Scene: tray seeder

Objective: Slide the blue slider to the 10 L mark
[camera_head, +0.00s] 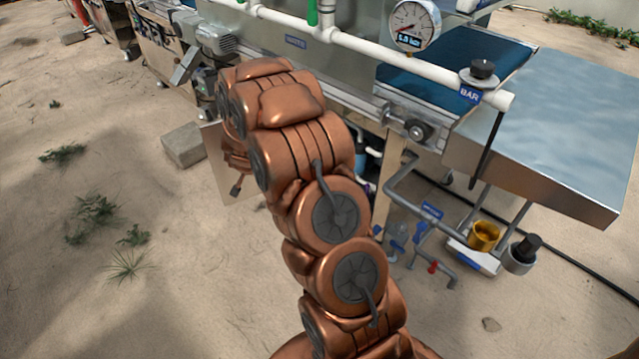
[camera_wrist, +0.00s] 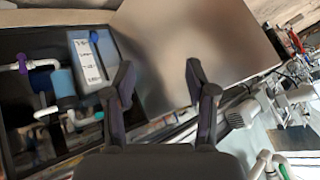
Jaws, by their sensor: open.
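The blue slider (camera_wrist: 95,37) is a small blue knob at the upper end of a dark slot in the wrist view. The slot runs beside a white scale (camera_wrist: 87,60) with several printed marks, too small to read. The scale is on the front of a pale tank (camera_wrist: 104,72) inside a dark cabinet. My gripper (camera_wrist: 158,64) is open and empty, with its two dark fingers to the right of the slider and apart from it. A plain metal panel shows between and beyond the fingers.
Left of the tank are a blue cylinder (camera_wrist: 63,82), white pipes and a purple valve (camera_wrist: 44,63). The metal panel (camera_wrist: 205,35) stands right of the cabinet. In the head view, the seeder's white pipe (camera_head: 360,50), gauge (camera_head: 415,24) and steel table (camera_head: 570,130) lie right of my arm.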

